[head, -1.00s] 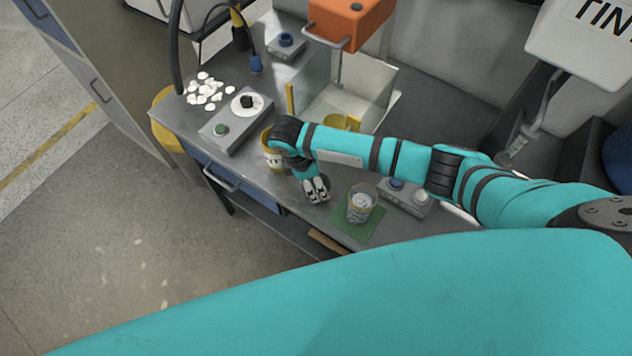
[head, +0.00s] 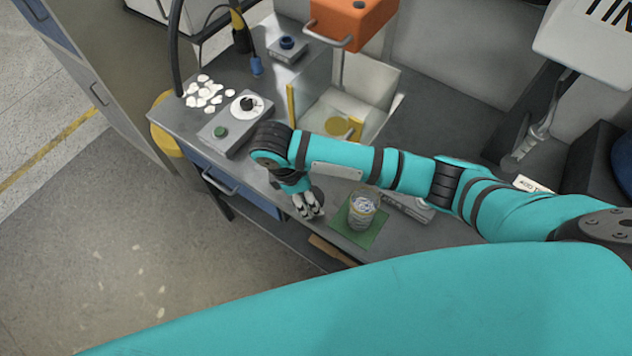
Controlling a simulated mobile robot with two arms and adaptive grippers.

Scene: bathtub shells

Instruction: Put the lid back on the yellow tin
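A flat round yellow piece (head: 343,127), which looks like the lid, lies in the open pale box (head: 372,88) at the back of the bench. The yellow tin is hidden now, apparently behind my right wrist. My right gripper (head: 309,211) points down over the front part of the bench, left of a clear glass. Its fingers are small and seen from above, so I cannot tell how far apart they are, and no held object shows. My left gripper is out of view.
The clear glass (head: 362,212) with pale contents stands on a green mat (head: 350,235). A grey box with a dial (head: 228,127) and scattered white pieces (head: 203,91) are on the left. An orange block (head: 352,20) is above the pale box. A drawer front (head: 240,188) is below.

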